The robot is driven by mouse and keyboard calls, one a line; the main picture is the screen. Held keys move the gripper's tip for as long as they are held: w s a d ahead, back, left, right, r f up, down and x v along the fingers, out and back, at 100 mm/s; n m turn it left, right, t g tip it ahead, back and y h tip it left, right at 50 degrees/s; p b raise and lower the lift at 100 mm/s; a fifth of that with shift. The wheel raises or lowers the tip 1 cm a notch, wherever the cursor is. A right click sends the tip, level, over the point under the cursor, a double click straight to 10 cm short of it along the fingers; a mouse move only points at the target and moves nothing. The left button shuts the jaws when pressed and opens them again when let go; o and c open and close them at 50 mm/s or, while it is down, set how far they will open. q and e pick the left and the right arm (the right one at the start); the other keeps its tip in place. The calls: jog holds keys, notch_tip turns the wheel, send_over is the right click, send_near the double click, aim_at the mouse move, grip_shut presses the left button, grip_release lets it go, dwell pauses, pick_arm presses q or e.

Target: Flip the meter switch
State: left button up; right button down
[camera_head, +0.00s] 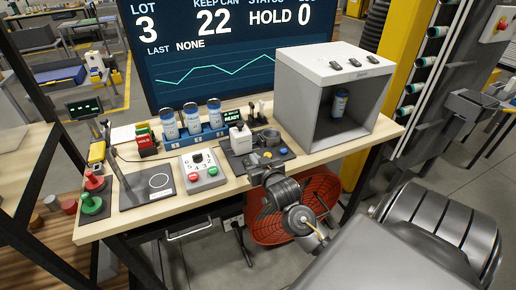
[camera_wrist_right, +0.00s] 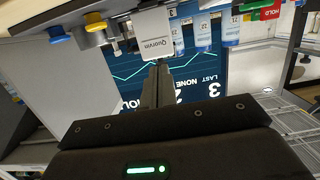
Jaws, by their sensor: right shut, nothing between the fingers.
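A small white box marked Quorvin (camera_head: 241,138) stands on a dark pad (camera_head: 236,165) at the middle of the bench. It also shows upside down in the right wrist view (camera_wrist_right: 158,32), just beyond my fingertips. I cannot tell which part is the meter switch. My right gripper (camera_wrist_right: 161,68) is shut and empty, its narrow fingers pointing toward the white box with a small apparent gap. In the head view the right gripper (camera_head: 258,162) is at the pad's front edge, partly hidden by my wrist. My left gripper is not in view.
A control box (camera_head: 197,167) with a dial and red and green buttons sits left of the pad. Several cans (camera_head: 192,118) stand in a blue rack behind. A grey open-front chamber (camera_head: 291,95) holding a can is at right. Yellow (camera_wrist_right: 95,20) and blue (camera_wrist_right: 60,33) knobs are close by.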

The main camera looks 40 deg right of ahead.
jog(key=shift+v, duration=0.9)
jog(key=shift+r, duration=0.15)
jog(key=s+a+f+n+g+y, duration=0.3)
jog(key=s+a+f+g, duration=0.45)
jog(key=s, duration=0.55)
jog(key=s+a+f+n+g+y, duration=0.2)
jog(key=s+a+f+n+g, duration=0.15)
jog(key=s+a+f, duration=0.8)
jog(key=s+d+f+g+b, duration=0.1)
jog(key=s+f+g, duration=0.15)
jog(key=f, duration=2.25)
jog(key=s+d+f, duration=0.3)
jog(key=s+f, duration=1.2)
jog(key=s, duration=0.1)
jog(key=shift+s+g+b, duration=0.25)
jog(key=shift+g+b, duration=0.1)
jog(key=shift+b, duration=0.05)
